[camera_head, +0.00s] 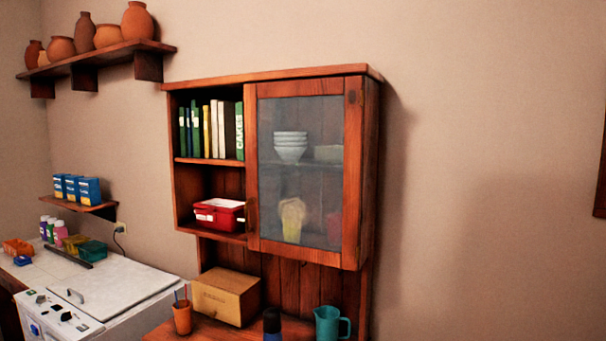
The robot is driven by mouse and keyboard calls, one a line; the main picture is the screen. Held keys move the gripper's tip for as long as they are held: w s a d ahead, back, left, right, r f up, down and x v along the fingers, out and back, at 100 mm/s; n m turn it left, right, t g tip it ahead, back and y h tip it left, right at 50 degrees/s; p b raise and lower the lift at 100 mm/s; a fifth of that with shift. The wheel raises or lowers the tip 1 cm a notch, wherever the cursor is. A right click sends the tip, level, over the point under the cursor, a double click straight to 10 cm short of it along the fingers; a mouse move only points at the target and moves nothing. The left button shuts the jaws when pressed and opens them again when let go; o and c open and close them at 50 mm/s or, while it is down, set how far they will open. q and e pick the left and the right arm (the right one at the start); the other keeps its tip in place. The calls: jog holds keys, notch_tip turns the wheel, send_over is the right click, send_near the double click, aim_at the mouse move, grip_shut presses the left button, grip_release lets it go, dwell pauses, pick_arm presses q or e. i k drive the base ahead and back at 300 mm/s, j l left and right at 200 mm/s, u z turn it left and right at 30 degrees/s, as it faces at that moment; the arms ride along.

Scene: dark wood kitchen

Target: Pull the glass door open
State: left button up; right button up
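The glass door (350,185) is the right half of a dark wood wall cabinet (270,76). It has a wooden frame around a smoky glass pane and looks shut. A small knob or handle (251,212) shows at the door's left edge, low down. Behind the glass, stacked white bowls (290,147) stand on the upper shelf, and a yellowish item (292,218) and a reddish item stand below. Neither of my grippers is in view.
Left of the door, open shelves hold books (212,130) and a red box (218,214). On the counter below stand a wooden bread box (225,296), an orange cup (182,317), a dark bottle (272,325) and a teal pitcher (328,322). Bare wall (480,180) lies right.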

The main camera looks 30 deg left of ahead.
aim_at(352, 87)
jog(key=i+j+u, duration=0.1)
jog(key=j, duration=0.35)
jog(key=i+j, duration=0.1)
jog(key=j, duration=0.3)
jog(key=i+j+u, duration=0.15)
jog(key=j, duration=0.25)
